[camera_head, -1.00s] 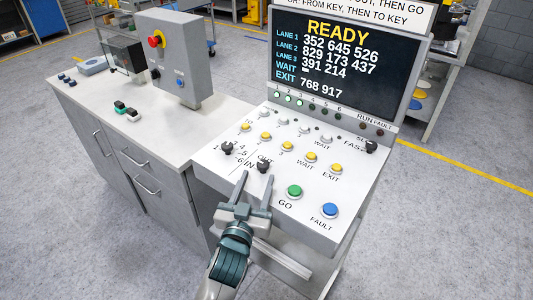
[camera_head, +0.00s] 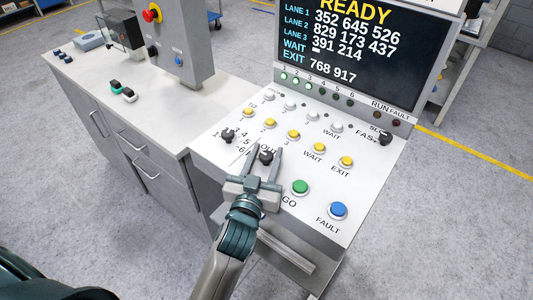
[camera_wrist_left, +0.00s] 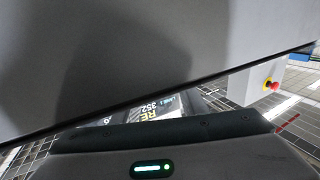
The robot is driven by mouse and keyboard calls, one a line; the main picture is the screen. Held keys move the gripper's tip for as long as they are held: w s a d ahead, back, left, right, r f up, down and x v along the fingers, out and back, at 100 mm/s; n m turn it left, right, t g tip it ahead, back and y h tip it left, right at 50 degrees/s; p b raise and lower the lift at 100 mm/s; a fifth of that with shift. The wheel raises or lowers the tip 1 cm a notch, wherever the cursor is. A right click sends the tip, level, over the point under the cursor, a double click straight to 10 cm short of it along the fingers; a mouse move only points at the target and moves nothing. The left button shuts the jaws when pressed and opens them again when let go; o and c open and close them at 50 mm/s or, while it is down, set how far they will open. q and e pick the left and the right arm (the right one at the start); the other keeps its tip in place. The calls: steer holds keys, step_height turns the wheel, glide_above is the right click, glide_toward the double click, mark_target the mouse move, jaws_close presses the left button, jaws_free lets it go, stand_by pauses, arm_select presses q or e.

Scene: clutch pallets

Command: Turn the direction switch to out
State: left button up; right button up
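The direction switch (camera_head: 266,157) is a small black knob on the sloped white panel, near its front edge by the OUT/IN lettering, which is partly hidden by the fingers. My left gripper (camera_head: 267,149) is open, with one finger on each side of this knob. I cannot tell whether either finger touches it. The knob's pointing direction is not clear. In the left wrist view, large grey surfaces fill most of the picture and the knob is not seen. My right gripper is not in view.
Another black knob (camera_head: 228,135) is to the left and one (camera_head: 384,138) at the far right. The green GO button (camera_head: 300,187) and blue FAULT button (camera_head: 338,210) are close on the right. The display (camera_head: 360,55) stands behind. A grey box (camera_head: 178,45) stands on the cabinet.

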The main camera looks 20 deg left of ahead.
arm_select(q)
steer(key=c, duration=0.6)
steer(key=shift+c, duration=0.2)
